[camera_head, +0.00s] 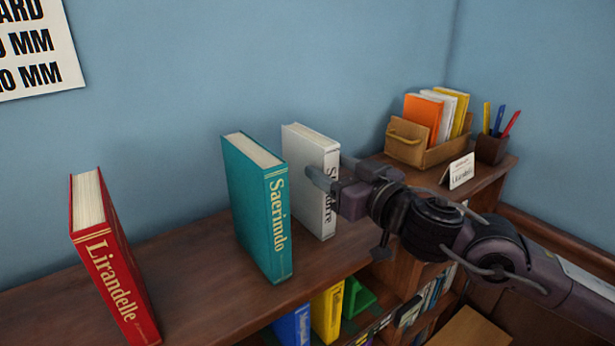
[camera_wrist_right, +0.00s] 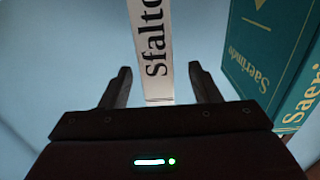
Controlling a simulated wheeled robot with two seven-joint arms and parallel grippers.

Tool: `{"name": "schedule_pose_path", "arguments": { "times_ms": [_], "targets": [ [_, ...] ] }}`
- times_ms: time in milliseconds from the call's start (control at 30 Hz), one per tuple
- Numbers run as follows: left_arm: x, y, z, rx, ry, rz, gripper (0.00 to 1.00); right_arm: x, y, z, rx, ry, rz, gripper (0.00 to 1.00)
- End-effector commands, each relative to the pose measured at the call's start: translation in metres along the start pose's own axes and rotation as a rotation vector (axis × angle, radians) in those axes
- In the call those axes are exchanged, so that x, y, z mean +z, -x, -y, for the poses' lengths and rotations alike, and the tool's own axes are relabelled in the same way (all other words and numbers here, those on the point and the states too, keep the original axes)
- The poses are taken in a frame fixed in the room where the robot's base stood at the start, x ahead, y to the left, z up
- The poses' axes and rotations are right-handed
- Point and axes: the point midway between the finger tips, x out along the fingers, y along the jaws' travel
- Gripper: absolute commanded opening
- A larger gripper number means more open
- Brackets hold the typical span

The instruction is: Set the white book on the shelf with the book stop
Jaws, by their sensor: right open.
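The white book (camera_head: 308,165) stands upright on the bookcase top (camera_head: 190,270), with dark lettering on its spine. My right gripper (camera_head: 328,182) is at its spine, open. In the right wrist view the white book (camera_wrist_right: 153,50) shows its spine between the two spread fingers (camera_wrist_right: 160,72), with gaps at both sides. On the shelf below, a green angled piece (camera_head: 357,298), which looks like the book stop, is beside a yellow book (camera_head: 328,313) and a blue book (camera_head: 293,326). That shelf is partly hidden by the top. My left gripper is not in view.
A teal book (camera_head: 258,205) stands just left of the white book; it also shows in the right wrist view (camera_wrist_right: 262,50). A red book (camera_head: 110,260) stands farther left. A wooden box of cards (camera_head: 408,150), a pen cup (camera_head: 490,149) and a small sign (camera_head: 458,171) are at the right.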

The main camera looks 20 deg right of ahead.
Motion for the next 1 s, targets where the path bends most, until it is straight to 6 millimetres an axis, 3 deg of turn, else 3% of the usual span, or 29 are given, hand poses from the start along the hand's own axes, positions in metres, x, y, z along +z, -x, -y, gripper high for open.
{"name": "schedule_pose_path", "arguments": {
  "times_ms": [167, 500, 800, 1000],
  "targets": [
    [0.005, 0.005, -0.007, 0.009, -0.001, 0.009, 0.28, -0.001, -0.01, 0.001, -0.003, -0.001, 0.001, 0.56],
    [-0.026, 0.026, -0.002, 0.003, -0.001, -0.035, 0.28, -0.003, -0.054, -0.004, -0.004, -0.001, 0.0, 0.56],
    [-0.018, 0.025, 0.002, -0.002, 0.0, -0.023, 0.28, 0.0, -0.059, -0.003, -0.004, 0.003, 0.002, 0.56],
    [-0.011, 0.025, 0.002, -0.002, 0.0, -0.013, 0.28, 0.0, -0.059, -0.003, -0.003, 0.003, 0.002, 0.32]
  ]
}}
